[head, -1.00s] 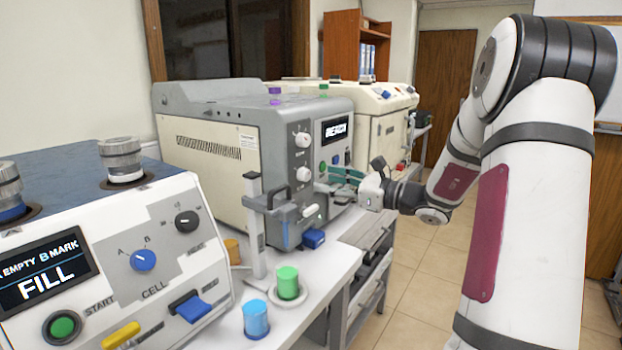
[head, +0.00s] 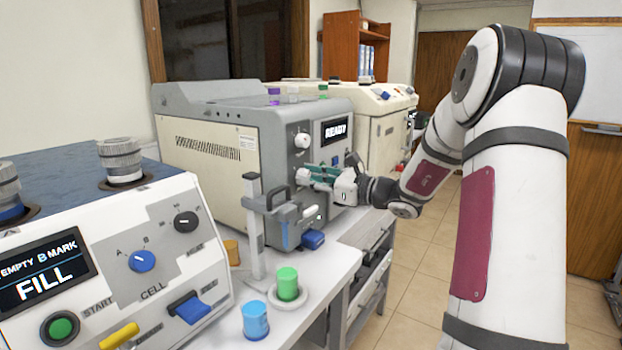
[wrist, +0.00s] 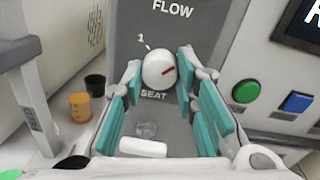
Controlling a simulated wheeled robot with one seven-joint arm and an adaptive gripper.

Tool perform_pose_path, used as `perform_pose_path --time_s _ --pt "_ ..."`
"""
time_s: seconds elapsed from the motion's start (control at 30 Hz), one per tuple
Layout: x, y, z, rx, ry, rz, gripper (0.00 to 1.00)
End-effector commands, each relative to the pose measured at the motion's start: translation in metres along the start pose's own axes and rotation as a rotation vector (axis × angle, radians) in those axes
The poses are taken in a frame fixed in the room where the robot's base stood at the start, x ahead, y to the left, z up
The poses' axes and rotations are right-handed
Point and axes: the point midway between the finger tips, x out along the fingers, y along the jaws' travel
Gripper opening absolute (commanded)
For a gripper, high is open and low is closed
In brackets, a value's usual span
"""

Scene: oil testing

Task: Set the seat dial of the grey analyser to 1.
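The grey analyser (head: 232,135) stands in the middle of the head view. In the head view the seat dial (head: 302,175) is the lower of two white knobs. My gripper (wrist: 161,70) is open, its teal fingers on either side of the dial; I cannot tell whether they touch it. It also shows at the analyser's front in the head view (head: 314,174).
The analyser's screen (head: 335,130) reads READY. A green button (wrist: 245,91) and a blue button (wrist: 297,102) are right of the dial. A white lever (wrist: 143,147) lies below it. A grey stand (head: 254,225) and green and blue cups (head: 256,320) are nearer on the bench.

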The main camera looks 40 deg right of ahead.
Motion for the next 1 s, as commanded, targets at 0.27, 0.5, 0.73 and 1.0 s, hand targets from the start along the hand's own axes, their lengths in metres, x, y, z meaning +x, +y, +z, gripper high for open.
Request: perform_pose_path --time_s 0.27,0.5,0.73,1.0 --pt "0.0003 0.0001 -0.0003 -0.022 0.001 0.001 0.00" --pt "0.0008 -0.0002 -0.0016 -0.136 0.007 0.002 0.00" --pt "0.0017 -0.0001 -0.0023 -0.331 0.014 0.003 0.00" --pt "0.0015 -0.0002 -0.0031 -0.590 0.026 0.005 0.00"
